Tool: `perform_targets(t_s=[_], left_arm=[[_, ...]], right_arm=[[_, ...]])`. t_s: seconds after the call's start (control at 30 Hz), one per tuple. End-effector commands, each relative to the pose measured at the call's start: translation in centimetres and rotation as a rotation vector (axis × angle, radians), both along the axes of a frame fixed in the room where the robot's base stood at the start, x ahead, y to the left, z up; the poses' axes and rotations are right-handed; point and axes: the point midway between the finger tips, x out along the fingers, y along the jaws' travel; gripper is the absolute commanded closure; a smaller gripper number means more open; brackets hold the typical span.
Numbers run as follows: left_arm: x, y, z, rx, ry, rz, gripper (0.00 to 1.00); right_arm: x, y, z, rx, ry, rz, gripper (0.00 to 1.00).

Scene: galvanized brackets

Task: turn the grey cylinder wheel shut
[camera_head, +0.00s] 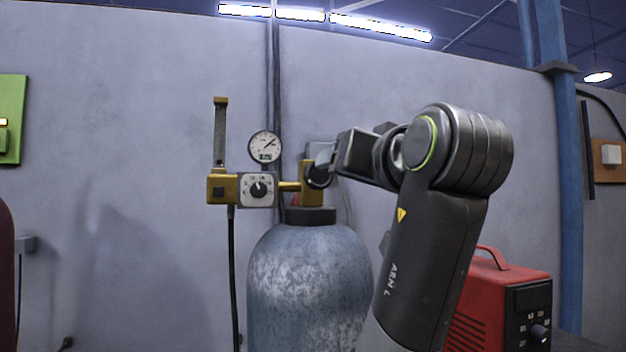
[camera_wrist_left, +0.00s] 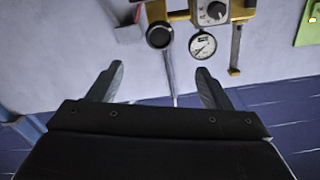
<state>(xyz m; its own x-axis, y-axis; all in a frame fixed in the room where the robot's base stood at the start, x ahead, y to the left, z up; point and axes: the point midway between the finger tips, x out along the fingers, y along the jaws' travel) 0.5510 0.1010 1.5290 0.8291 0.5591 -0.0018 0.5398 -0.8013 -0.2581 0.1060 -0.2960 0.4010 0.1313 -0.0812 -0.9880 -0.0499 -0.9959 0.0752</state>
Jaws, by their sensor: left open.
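The grey gas cylinder (camera_head: 305,285) stands upright against the wall, with a brass valve on its dark neck. Its black round wheel (camera_head: 319,177) sits on the valve, partly hidden behind my left gripper (camera_head: 326,160). In the left wrist view, which is upside down, the wheel (camera_wrist_left: 159,37) shows as a dark disc above the gap between the fingertips. My left gripper (camera_wrist_left: 159,70) is open, its two fingers spread and nothing between them. I cannot tell whether a finger touches the wheel. My right gripper is in neither view.
A flow regulator with a dial (camera_head: 258,190), a pressure gauge (camera_head: 265,146) and an upright tube (camera_head: 220,132) sits left of the valve. A black hose (camera_head: 233,275) hangs below it. A red machine (camera_head: 497,305) stands to the right, behind my arm.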

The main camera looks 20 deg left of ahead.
Motion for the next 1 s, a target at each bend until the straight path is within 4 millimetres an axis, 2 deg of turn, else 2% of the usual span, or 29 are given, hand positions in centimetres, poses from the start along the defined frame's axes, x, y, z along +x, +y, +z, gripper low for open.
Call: perform_targets(t_s=[0.2,0.3,0.7,1.0], left_arm=[[2.5,1.8,0.3,0.0,0.003,0.006,0.28],[4.3,3.1,0.4,0.001,0.004,0.007,0.28],[11.4,7.8,0.3,0.002,0.005,0.005,0.28],[14.1,9.6,0.1,0.001,0.001,0.002,0.28]], right_arm=[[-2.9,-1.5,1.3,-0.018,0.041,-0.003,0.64],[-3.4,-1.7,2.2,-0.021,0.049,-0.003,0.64],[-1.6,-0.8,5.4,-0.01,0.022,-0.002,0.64],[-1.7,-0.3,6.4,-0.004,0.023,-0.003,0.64]])
